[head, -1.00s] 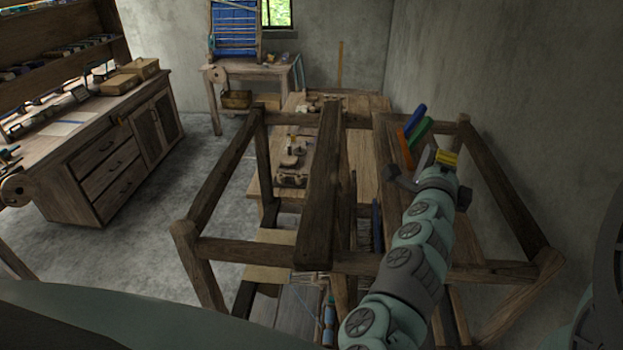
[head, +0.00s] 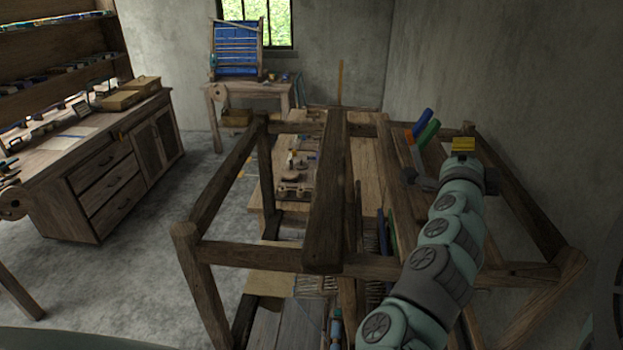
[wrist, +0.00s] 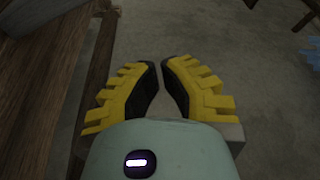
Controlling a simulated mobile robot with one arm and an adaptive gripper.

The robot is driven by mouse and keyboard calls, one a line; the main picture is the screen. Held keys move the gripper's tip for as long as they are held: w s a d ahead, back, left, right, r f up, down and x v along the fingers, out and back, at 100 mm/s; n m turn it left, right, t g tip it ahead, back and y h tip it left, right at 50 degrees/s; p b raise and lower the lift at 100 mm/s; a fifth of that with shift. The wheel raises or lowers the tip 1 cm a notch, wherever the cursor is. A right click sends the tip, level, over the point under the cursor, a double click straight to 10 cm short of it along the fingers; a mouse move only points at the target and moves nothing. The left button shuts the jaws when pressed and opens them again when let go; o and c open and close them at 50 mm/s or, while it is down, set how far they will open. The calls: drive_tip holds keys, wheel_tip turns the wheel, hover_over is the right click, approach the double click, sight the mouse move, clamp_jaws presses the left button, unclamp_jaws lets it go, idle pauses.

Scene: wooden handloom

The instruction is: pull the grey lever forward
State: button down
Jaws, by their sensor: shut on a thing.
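My gripper (head: 463,146) is at the upper right of the loom, with its yellow fingers beyond my arm in the head view. In the wrist view, my gripper (wrist: 161,62) has its two black-and-yellow fingers drawn close together, with a narrow gap between the tips. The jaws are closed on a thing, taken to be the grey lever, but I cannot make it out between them. The grey lever is not clearly visible in either current view. Blue (head: 423,122), green (head: 428,133) and orange (head: 408,138) levers stand just left of my gripper.
The loom's wooden frame (head: 324,200) surrounds my arm, with beams left and right. A wall (head: 510,70) is close on the right. A drawer cabinet (head: 108,165) stands left, with open floor (head: 140,265) between. The wrist view shows a wooden beam (wrist: 95,70) left of the fingers.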

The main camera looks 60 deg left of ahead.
drive_tip(key=v, duration=0.2)
drive_tip(key=b+v, duration=0.1)
drive_tip(key=v, duration=0.5)
drive_tip(key=shift+s+a+f+b, duration=0.1)
drive_tip(key=shift+s+f+b, duration=0.2)
drive_tip(key=shift+f+b, duration=0.05)
drive_tip(key=shift+v, duration=0.8)
